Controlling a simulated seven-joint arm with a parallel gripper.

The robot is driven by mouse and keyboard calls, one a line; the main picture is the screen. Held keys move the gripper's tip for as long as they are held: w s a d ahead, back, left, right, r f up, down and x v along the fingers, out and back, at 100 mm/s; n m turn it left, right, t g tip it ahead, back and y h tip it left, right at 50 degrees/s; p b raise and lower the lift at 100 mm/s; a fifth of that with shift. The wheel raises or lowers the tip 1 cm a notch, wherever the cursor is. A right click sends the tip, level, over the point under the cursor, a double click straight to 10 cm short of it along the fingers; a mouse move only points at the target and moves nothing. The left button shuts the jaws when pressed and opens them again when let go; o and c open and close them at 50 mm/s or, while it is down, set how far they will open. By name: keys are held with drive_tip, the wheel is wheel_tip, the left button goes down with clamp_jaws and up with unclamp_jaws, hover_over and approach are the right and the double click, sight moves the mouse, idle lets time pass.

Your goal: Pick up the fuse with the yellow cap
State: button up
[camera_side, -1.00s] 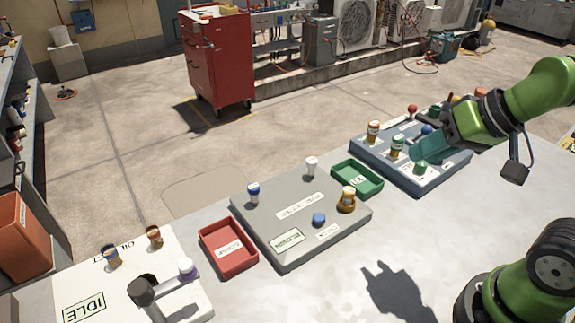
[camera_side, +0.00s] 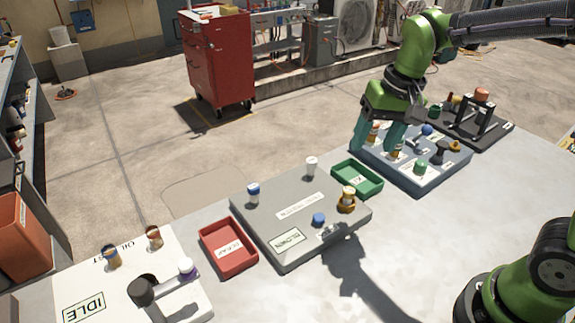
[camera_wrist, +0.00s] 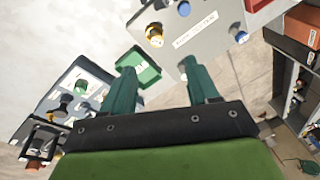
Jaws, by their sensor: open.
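A fuse with a yellowish cap (camera_side: 348,191) stands upright in an orange ring-like holder at the right corner of the grey fuse board (camera_side: 268,228). The wrist view shows a yellow and dark piece (camera_wrist: 155,34) on that board near the top, too small to read clearly. My gripper (camera_side: 377,148) is open, pointing down over the left part of the blue-grey board (camera_side: 418,186), behind and right of the fuse. Its two teal fingers (camera_wrist: 160,66) are apart in the wrist view, with nothing held. They partly hide small orange-capped parts on the blue-grey board.
A white-capped fuse (camera_side: 311,166), a blue-capped fuse (camera_side: 253,192) and a blue knob (camera_side: 319,219) share the grey board. A green tray (camera_side: 372,187) lies between the boards, a red tray (camera_side: 228,267) at left. The bench's front is clear.

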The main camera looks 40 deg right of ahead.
drive_tip(key=w+f+m+g, duration=0.1)
drive_tip(key=w+m+g, duration=0.1)
drive_tip(key=w, duration=0.2)
drive_tip(key=m+h, duration=0.1)
drive_tip(key=m, duration=0.1)
hover_over(349, 190)
wheel_tip(349, 190, down, 10)
drive_tip(key=shift+w+d+r, duration=0.1)
drive_tip(key=shift+w+d, duration=0.05)
wheel_tip(349, 190, down, 6)
drive_tip(key=shift+r, duration=0.15)
clamp_jaws()
idle(0.3)
